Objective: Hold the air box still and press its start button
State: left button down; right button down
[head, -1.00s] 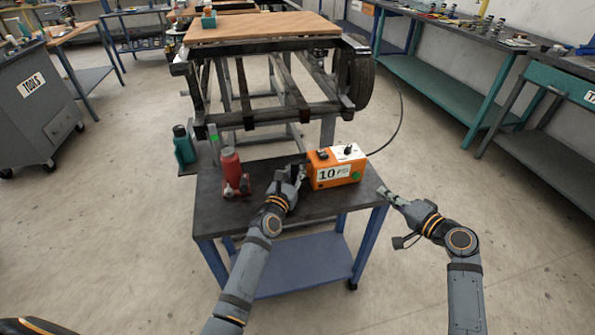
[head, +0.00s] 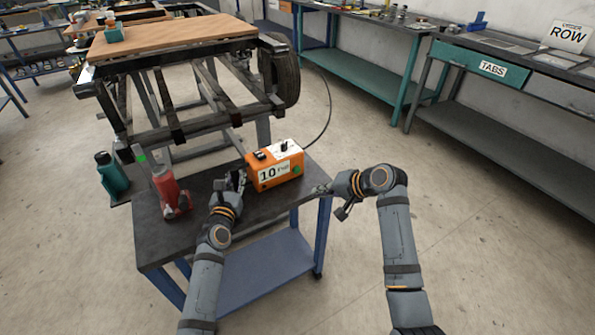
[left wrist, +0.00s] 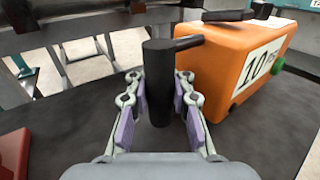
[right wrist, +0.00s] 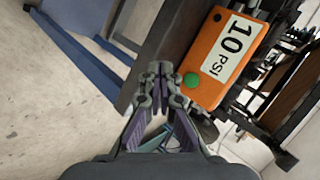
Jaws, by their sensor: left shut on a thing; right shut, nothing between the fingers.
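The orange air box (head: 262,184) stands on the dark cart top with a "10 PSI" label. Its green start button (head: 297,169) is low on the labelled face, and shows in the right wrist view (right wrist: 192,80). My left gripper (head: 238,178) is at the box's left end. In the left wrist view it is shut on a black upright grip (left wrist: 158,90), whose top bar reaches to the box. My right gripper (head: 322,189) is shut and empty at the cart's right edge, right of the box and apart from it. Its fingertips (right wrist: 160,70) point up beside the button in its wrist view.
A red bottle jack (head: 168,190) stands left of my left gripper on the cart top (head: 205,240). A teal bottle (head: 112,175) is further left. A frame with a wheel (head: 280,72) stands behind, and a black hose runs from the box.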

aim_at(296, 173)
jog(key=shift+w+a, duration=0.65)
jog(key=shift+w, duration=0.45)
jog(key=shift+w+a, duration=0.7)
jog(key=shift+w, duration=0.4)
jog(key=shift+w+a, duration=0.65)
jog(key=shift+w, duration=0.45)
jog(key=shift+w, duration=0.1)
jog(key=shift+w+a, duration=0.2)
jog(key=shift+w, duration=0.05)
jog(key=shift+w+a, duration=0.35)
jog(key=shift+w, duration=0.25)
jog(key=shift+s+d, duration=0.6)
jog(key=shift+s, duration=0.35)
jog(key=shift+s, duration=0.1)
jog(key=s, duration=0.1)
jog(key=s+d, duration=0.2)
jog(key=s, duration=0.1)
jog(key=shift+s+d, duration=0.1)
jog(key=shift+d, duration=0.15)
